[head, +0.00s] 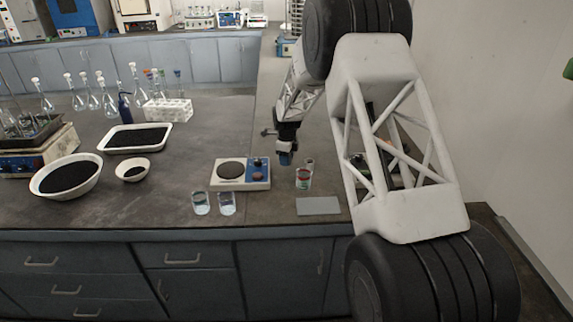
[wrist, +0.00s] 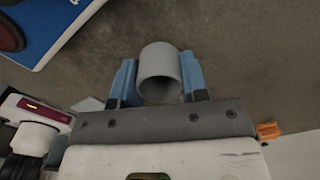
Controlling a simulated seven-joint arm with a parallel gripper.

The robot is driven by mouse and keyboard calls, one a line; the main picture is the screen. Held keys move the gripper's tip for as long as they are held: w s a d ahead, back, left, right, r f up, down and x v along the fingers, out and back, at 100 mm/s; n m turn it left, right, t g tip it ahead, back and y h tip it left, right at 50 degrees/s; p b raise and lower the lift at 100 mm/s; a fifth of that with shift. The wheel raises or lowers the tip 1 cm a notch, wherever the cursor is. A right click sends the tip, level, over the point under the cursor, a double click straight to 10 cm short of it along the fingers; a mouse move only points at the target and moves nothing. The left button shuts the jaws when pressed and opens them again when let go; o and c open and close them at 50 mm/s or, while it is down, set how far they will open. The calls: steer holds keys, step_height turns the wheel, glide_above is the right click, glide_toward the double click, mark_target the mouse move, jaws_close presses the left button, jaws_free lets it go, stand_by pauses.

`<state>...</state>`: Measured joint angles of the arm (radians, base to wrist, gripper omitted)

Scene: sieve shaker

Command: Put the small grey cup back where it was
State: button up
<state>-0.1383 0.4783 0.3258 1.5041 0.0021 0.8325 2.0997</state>
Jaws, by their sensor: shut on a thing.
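The small grey cup (wrist: 158,72) is between the two blue fingers of my gripper (wrist: 160,80) in the wrist view. The fingers are shut on its sides, and its round open end faces the camera. I cannot make out the cup there. Whether the cup touches the bench is unclear.
A hotplate (head: 241,172) stands left of my gripper. Glasses with red (head: 303,180) and clear (head: 200,205) contents stand nearby. A flat grey pad (head: 318,206) lies near the front edge. Black-filled bowls (head: 66,176) and flasks (head: 107,104) stand further left.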

steer(key=shift+f, duration=1.45)
steer(key=o, duration=0.9)
steer(key=shift+f, duration=0.1)
step_height(320, 180, up, 12)
steer(key=shift+r, duration=0.2)
